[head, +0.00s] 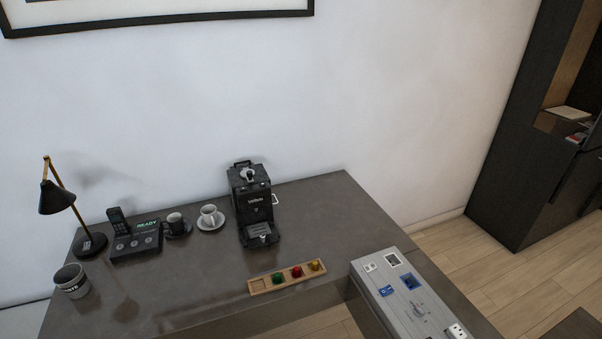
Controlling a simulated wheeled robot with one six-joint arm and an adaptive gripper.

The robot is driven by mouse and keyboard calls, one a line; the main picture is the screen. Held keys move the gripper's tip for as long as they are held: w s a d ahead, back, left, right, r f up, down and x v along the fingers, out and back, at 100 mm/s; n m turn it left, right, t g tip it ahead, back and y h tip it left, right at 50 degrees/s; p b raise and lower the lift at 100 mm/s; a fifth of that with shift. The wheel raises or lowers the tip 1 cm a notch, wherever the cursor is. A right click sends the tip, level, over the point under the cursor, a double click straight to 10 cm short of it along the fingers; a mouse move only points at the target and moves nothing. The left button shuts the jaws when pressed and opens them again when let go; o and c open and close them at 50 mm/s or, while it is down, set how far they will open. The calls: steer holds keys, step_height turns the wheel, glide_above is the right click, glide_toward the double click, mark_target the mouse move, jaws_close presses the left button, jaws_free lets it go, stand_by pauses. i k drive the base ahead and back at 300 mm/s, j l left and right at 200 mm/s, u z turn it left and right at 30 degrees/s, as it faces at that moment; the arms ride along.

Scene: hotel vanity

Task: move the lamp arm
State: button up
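The desk lamp (58,198) stands at the far left of the desk, against the white wall. Its thin brass-coloured arm (61,180) rises from a round black base (90,244) and leans up to the left. A black cone shade (55,198) hangs near the top of the arm, facing down and left of the base. My gripper is not in view, so its place relative to the lamp does not show.
A phone on its dock (136,240), a dark cup (176,224), a white cup (209,216) and a coffee machine (251,205) stand right of the lamp. A mug (71,281) is in front. A capsule tray (262,287) and grey socket panel (412,308) lie nearer.

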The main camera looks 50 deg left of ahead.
mark_target(54, 198)
steer(key=u, duration=2.55)
